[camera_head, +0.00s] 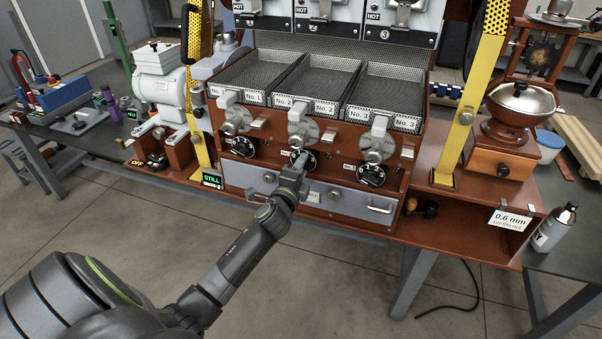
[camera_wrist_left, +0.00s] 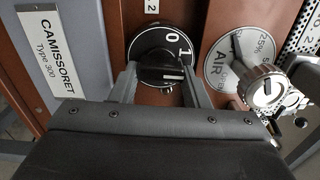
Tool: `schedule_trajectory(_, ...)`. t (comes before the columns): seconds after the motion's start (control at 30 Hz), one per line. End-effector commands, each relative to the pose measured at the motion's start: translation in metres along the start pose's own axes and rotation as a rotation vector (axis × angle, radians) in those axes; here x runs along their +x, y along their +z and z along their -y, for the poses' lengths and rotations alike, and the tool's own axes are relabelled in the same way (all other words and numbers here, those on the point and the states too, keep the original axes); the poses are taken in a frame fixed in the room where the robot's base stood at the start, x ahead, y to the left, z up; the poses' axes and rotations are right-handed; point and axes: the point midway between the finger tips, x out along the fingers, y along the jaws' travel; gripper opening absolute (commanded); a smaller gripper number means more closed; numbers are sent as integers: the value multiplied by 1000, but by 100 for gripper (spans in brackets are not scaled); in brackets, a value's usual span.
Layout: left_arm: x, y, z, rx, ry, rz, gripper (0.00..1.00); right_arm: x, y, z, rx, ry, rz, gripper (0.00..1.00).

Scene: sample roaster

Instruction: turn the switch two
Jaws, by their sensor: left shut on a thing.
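Switch two (camera_head: 311,166) is the middle black rotary knob on the brown front panel, below the No. 2 tray. In the left wrist view the switch (camera_wrist_left: 160,46) shows a black dial with white 0 and 1 marks and a knob with a pale line. My left gripper (camera_head: 299,163) reaches it from the front, its jaws shut on the knob. In the left wrist view the fingers of the left gripper (camera_wrist_left: 160,84) lie on either side of the knob. My arm and gripper partly cover the switch in the head view. My right gripper is not in view.
Similar black switches stand left (camera_head: 243,147) and right (camera_head: 372,176). A silver AIR dial (camera_head: 304,135) sits just above switch two; it also shows in the left wrist view (camera_wrist_left: 240,65). Below is a grey drawer front (camera_head: 345,203) with handles. Yellow posts (camera_head: 464,115) flank the panel.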

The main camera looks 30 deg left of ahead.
Motion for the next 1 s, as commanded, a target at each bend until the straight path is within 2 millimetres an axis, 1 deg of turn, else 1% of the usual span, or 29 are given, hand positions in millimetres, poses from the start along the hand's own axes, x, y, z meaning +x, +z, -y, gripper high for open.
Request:
schedule_trajectory(0.03, 0, 0, -3, -44, 2, 0, 19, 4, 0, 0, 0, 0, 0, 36)
schedule_trajectory(0.8, 0, 2, 1, -773, 2, 2, 19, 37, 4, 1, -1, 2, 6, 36)
schedule_trajectory(1.0, 0, 3, 2, -946, 3, 2, 19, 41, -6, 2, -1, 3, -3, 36)
